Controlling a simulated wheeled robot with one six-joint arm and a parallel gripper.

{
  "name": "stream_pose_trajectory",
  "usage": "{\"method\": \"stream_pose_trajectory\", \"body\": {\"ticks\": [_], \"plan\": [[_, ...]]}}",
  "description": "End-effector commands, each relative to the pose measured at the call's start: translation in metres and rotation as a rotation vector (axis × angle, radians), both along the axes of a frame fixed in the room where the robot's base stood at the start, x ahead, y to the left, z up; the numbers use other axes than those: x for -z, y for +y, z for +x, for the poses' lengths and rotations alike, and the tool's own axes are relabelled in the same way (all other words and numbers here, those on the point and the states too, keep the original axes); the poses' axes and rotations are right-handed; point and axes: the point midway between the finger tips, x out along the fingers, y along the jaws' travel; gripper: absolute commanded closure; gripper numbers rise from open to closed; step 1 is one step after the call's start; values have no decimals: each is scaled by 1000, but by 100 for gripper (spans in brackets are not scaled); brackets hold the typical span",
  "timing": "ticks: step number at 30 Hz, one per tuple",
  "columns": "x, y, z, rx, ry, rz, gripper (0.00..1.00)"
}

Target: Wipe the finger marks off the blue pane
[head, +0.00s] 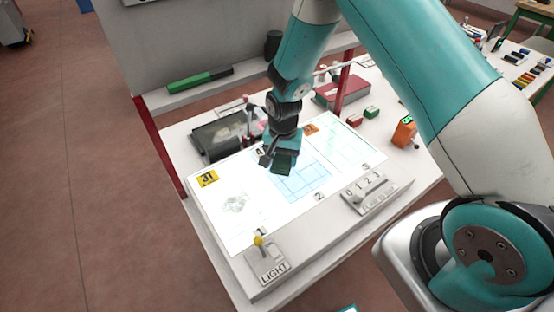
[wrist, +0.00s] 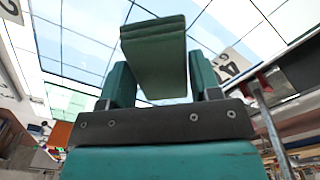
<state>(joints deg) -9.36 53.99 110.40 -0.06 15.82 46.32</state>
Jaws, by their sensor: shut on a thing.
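The blue pane (head: 308,187), marked with a grid of darker lines, lies on the lit table top (head: 262,228) above the number 2. A pale lit surface with grid lines (wrist: 75,45) also shows in the wrist view. My gripper (head: 283,150) is over the far left part of the blue pane. It is shut on a dark green folded pad (wrist: 158,62), held between both fingers. I cannot tell whether the pad touches the pane. I cannot make out finger marks on the blue pane. Grey smudges show on the clear area above number 1.
A yellow tag (head: 207,178) lies at the left, an orange tag (head: 311,129) behind. The LIGHT switch (head: 268,260) and numbered slider (head: 370,193) stand at the front. A dark tray (head: 218,136), red box (head: 342,92) and orange device (head: 404,131) surround the lit area.

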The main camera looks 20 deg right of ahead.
Motion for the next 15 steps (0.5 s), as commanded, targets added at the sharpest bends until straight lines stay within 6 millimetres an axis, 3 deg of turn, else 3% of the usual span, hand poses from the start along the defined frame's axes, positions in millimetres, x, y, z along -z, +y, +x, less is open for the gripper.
{"method": "stream_pose_trajectory", "body": {"ticks": [15], "plan": [[-4, -37, 13, 10, -14, -1, 61]]}}
